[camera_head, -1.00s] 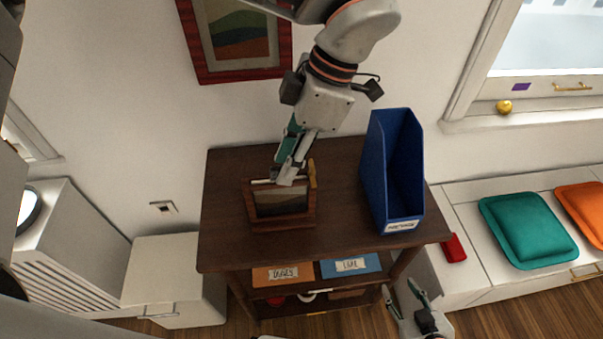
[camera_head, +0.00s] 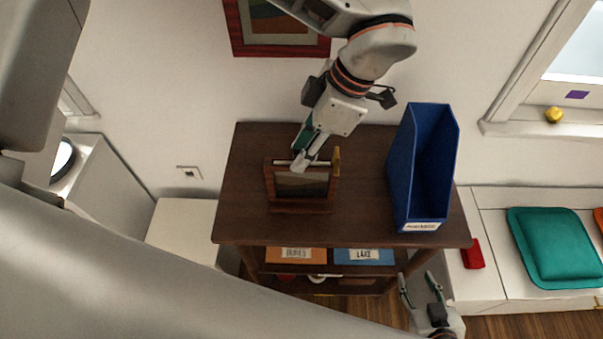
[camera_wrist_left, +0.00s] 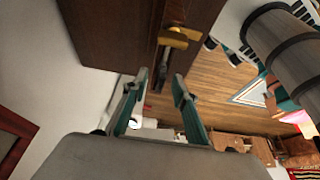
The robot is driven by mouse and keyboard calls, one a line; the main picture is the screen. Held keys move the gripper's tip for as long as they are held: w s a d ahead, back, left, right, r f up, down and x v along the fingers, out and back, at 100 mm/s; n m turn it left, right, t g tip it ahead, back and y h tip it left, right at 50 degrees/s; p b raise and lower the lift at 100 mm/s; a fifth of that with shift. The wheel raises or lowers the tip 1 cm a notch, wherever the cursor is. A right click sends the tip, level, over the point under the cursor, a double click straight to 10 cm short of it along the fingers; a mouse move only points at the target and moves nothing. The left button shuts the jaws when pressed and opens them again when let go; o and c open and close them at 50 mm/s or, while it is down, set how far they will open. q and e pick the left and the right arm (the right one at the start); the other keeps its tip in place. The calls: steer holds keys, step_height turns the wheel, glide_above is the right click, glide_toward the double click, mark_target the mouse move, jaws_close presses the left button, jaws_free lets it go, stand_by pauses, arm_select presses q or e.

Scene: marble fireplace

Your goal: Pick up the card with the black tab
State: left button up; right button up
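A small dark wooden holder (camera_head: 302,206) stands on the brown table, with a grey-brown face and a pale strip along its top. A brass piece (camera_head: 337,161) stands at its right end; a brass piece also shows in the left wrist view (camera_wrist_left: 172,38). I cannot make out a card with a black tab. My left gripper (camera_head: 303,158) is at the holder's top back edge, and its fingers overlap it in the head view. In the left wrist view its fingers (camera_wrist_left: 157,103) are apart with nothing seen between them. My right gripper (camera_head: 421,285) is open and empty, low at the table's front right.
A tall blue file box (camera_head: 425,165) stands on the table (camera_head: 360,215) to the right of the holder. Orange and blue labelled folders (camera_head: 363,256) lie on the shelf below. A white bench with a teal cushion (camera_head: 555,245) and a red object (camera_head: 472,253) is at the right.

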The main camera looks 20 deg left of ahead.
arm_select(q)
steer(key=shift+a+f, duration=0.1)
steer(key=shift+f, duration=0.15)
jaws_close()
steer(key=shift+r, duration=0.2)
